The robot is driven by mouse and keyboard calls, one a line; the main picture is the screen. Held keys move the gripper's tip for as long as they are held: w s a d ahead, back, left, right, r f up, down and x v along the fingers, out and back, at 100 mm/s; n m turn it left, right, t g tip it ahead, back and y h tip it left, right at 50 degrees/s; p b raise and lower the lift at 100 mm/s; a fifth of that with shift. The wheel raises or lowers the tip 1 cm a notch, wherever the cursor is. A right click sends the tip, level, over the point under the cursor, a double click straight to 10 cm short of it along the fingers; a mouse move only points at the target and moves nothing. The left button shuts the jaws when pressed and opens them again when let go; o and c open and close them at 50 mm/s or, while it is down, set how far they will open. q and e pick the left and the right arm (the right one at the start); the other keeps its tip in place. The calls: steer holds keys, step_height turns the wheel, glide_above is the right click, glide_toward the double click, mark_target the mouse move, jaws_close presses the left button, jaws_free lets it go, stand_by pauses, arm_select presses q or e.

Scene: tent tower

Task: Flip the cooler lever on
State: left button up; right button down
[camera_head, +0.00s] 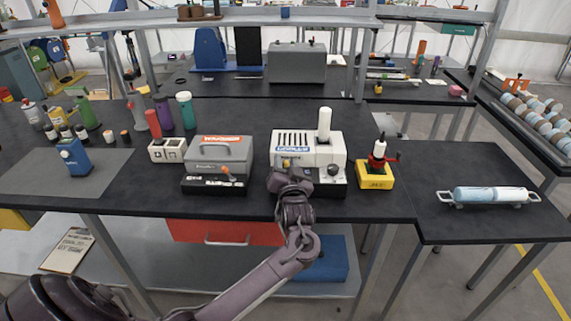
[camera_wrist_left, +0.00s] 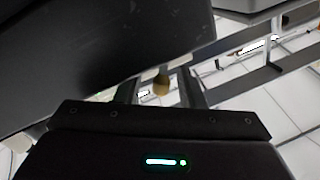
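A white machine (camera_head: 320,150) with a slatted vent and blue lettering, which looks like the cooler, stands near the front edge of the black table in the head view. A white upright cylinder (camera_head: 324,124) rises from its top. A small dark round knob (camera_head: 333,170) shows low on its front right. I cannot clearly make out the lever. My left gripper (camera_head: 288,177) is at the machine's lower left front and hides part of it. Its fingers are too small and dark to tell open from shut or touching from apart. My right gripper is not in view.
A grey toolbox-like case (camera_head: 220,154) stands left of the machine. A blue-and-white cylinder (camera_head: 490,195) lies on the right table. The left wrist view shows a large dark surface (camera_wrist_left: 100,50) close by.

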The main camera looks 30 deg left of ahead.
arm_select(q)
steer(key=b+v, duration=0.1)
steer(key=v, duration=0.7)
steer(key=shift+f, duration=0.1)
stand_by(0.6)
